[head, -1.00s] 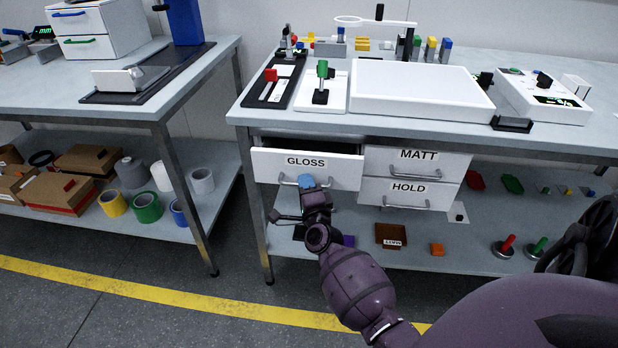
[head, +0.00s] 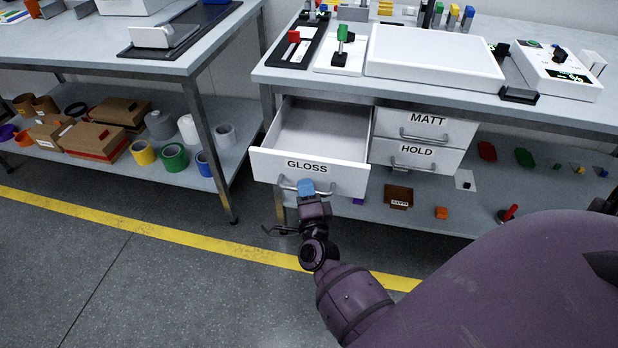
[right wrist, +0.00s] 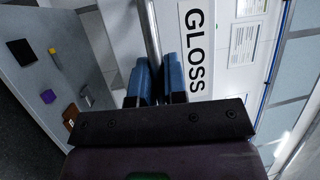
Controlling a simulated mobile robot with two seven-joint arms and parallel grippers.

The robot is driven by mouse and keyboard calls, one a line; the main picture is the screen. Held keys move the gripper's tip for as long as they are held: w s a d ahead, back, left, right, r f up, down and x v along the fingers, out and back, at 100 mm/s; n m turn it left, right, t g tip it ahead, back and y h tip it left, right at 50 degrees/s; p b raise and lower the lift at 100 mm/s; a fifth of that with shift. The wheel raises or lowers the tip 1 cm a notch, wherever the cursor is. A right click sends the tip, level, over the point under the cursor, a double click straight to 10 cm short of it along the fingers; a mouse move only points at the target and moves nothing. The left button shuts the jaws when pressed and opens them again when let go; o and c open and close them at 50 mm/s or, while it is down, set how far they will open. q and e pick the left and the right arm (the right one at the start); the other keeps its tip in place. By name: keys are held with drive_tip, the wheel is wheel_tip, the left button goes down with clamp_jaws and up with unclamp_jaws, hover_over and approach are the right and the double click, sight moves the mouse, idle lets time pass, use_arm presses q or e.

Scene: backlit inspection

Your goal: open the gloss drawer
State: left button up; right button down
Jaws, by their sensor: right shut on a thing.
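The gloss drawer (head: 264,166) is pulled out from under the right-hand bench, and its empty-looking inside shows. Its bar handle (head: 345,191) runs across the front below the GLOSS label. My right gripper (head: 306,188) is at the handle, shut on it. In the right wrist view the blue fingertips (right wrist: 158,80) sit on either side of the handle bar (right wrist: 152,35), with the GLOSS label (right wrist: 195,50) beside them. My left gripper is not in view.
The MATT drawer (head: 455,128) and HOLD drawer (head: 435,163) beside it are shut. A bench leg (head: 279,205) stands just left of my right gripper. The lower shelf (head: 455,215) holds small parts. Open floor lies in front, with a yellow line (head: 150,225).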

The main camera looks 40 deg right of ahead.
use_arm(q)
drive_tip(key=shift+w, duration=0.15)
use_arm(e)
drive_tip(key=c, duration=1.4)
unclamp_jaws()
drive_tip(key=shift+c, duration=0.2)
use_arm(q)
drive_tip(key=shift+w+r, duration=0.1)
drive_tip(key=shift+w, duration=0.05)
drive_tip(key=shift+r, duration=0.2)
use_arm(e)
drive_tip(key=v, duration=1.1)
drive_tip(key=shift+w, duration=0.1)
